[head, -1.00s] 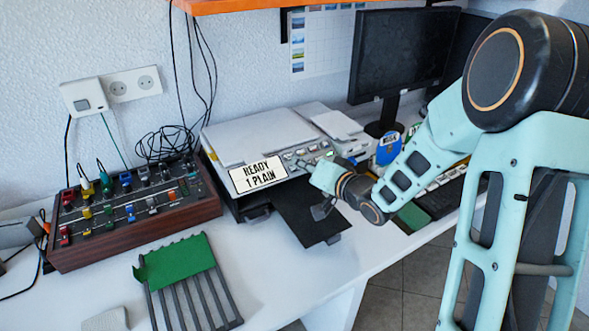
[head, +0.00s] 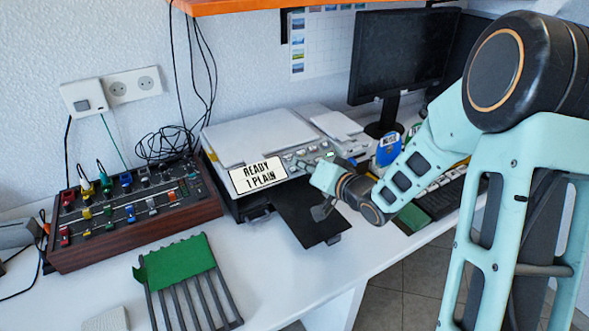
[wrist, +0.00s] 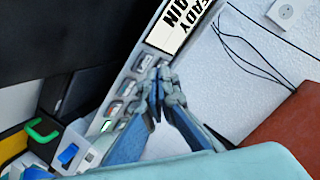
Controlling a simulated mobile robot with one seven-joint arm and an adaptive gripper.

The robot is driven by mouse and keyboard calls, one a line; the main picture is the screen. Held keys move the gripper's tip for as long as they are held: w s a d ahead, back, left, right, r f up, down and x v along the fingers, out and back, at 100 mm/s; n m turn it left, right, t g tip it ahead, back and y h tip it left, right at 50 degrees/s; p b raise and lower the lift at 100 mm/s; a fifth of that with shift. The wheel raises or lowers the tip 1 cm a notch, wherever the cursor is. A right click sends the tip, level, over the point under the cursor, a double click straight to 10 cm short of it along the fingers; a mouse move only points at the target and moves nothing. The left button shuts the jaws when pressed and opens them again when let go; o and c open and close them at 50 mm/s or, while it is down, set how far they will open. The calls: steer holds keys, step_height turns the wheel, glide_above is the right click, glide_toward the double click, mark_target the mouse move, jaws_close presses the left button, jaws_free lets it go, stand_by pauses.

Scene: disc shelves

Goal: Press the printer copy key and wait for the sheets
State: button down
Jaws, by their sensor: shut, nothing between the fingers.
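The printer (head: 262,136) stands on the desk, light grey on top, with a dark output tray (head: 305,212) sticking out in front. No sheet shows on the tray. Its display (head: 258,175) reads "READY 1 PLAIN". A row of keys runs right of the display on the front panel; they also show in the wrist view (wrist: 127,88). My gripper (head: 304,163) is shut and empty, with its tips at the panel near the keys. In the wrist view my gripper (wrist: 160,72) has its fingertips close to the keys by the display; I cannot tell whether they touch one.
A mixer box (head: 135,215) with coloured sliders stands left of the printer. A green-topped rack (head: 180,262) lies in front on the white desk. A monitor (head: 403,55), a blue item (head: 388,149) and a keyboard (head: 445,195) are at the right.

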steer(key=shift+f, duration=0.1)
steer(key=shift+w+a+f, duration=0.1)
steer(key=shift+w+f, duration=0.1)
steer(key=shift+f, duration=0.05)
steer(key=shift+w+a+f+b, duration=0.1)
steer(key=shift+w+f+b, duration=0.05)
steer(key=shift+f+b, duration=0.3)
stand_by(0.6)
steer(key=shift+r, duration=0.15)
steer(key=shift+s+d+r+p, duration=0.2)
steer(key=shift+s+r+p, duration=0.15)
steer(key=shift+r+p, duration=0.35)
